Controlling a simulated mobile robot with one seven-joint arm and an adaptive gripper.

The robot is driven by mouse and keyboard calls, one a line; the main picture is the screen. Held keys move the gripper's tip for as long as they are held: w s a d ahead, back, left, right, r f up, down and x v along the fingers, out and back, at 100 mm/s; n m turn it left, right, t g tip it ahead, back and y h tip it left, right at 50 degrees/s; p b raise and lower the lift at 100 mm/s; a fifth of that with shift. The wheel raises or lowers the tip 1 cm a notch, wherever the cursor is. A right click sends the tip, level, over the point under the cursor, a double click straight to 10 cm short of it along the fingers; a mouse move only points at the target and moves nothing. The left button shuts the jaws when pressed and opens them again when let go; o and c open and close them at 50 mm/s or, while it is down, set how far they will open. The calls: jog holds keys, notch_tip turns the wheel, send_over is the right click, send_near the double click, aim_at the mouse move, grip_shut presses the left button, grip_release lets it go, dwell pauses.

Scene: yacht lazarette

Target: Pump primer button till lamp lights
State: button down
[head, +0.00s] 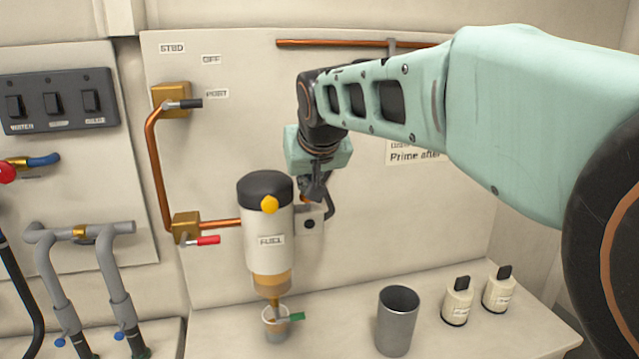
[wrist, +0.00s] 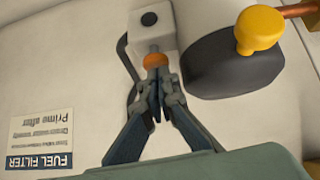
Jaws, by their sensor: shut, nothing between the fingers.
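The fuel filter (head: 268,235) has a black cap and a white body labelled FUEL, mounted on the panel. A small pale box (head: 301,214) sits just right of it. In the wrist view an orange button (wrist: 155,62) sticks out of this box (wrist: 152,35), and a dark round lamp (wrist: 149,18) on the box looks unlit. The lamp also shows in the head view (head: 309,224). My gripper (head: 314,196) is shut and empty. In the wrist view its fingertips (wrist: 156,74) are right at the orange button; I cannot tell if they touch or press it.
A yellow knob (head: 269,204) sits on the filter's cap, close to my gripper. A small cup (head: 276,325) with a green-handled drain stands under the filter. A grey metal cup (head: 397,322) and two small bottles (head: 457,302) stand on the shelf. Red-handled valve (head: 187,230) at left.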

jog(key=shift+f, duration=0.1)
notch_tip(320, 180, down, 2)
jog(key=shift+f+b, duration=0.1)
jog(key=shift+b, duration=0.95)
